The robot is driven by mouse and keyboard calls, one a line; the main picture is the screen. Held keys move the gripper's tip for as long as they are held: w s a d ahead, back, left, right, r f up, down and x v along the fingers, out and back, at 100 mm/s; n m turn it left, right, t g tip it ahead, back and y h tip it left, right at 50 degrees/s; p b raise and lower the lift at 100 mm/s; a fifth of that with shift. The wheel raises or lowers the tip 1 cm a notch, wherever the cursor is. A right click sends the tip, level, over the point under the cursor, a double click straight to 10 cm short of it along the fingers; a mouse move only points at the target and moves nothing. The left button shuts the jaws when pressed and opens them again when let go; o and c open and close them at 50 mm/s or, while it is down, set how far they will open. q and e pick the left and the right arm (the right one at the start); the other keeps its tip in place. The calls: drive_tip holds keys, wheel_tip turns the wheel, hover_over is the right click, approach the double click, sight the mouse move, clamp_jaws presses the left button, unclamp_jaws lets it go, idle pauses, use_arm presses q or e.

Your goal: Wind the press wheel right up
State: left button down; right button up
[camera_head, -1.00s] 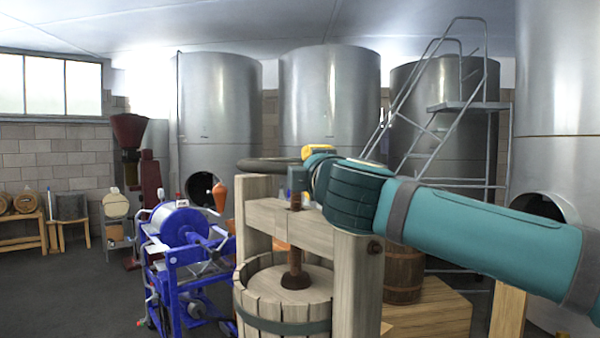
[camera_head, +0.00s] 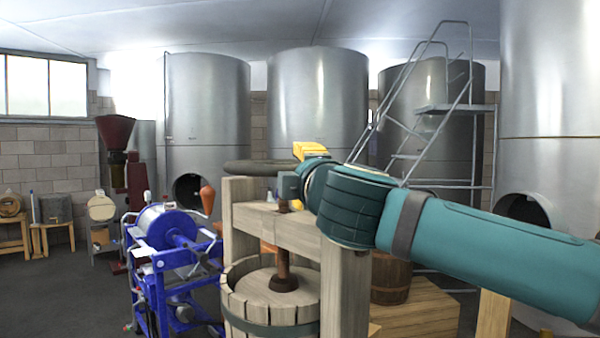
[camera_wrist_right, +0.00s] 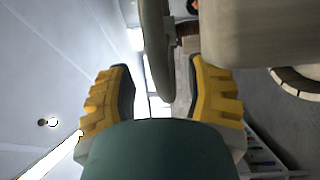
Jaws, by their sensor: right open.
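The press wheel (camera_head: 250,167) is a dark ring seen nearly edge-on above the wooden press. Its screw (camera_head: 284,272) runs down through the beam (camera_head: 275,217) to a dark foot on the slatted basket's lid. My right gripper (camera_head: 295,166), on the teal arm from the right, is at the wheel's right side. In the right wrist view the two yellow fingers (camera_wrist_right: 160,72) stand wide apart, and the grey-brown wheel rim (camera_wrist_right: 154,45) shows between them. They do not appear closed on it. My left gripper is in neither view.
The press's right post (camera_head: 344,285) stands under my right arm. A blue machine (camera_head: 170,245) stands left of the press. An orange knob (camera_head: 207,198) shows near it. A barrel (camera_head: 390,278), steel tanks (camera_head: 318,95) and a metal ladder (camera_head: 450,108) are behind.

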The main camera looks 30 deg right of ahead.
drive_tip(key=v, duration=0.9)
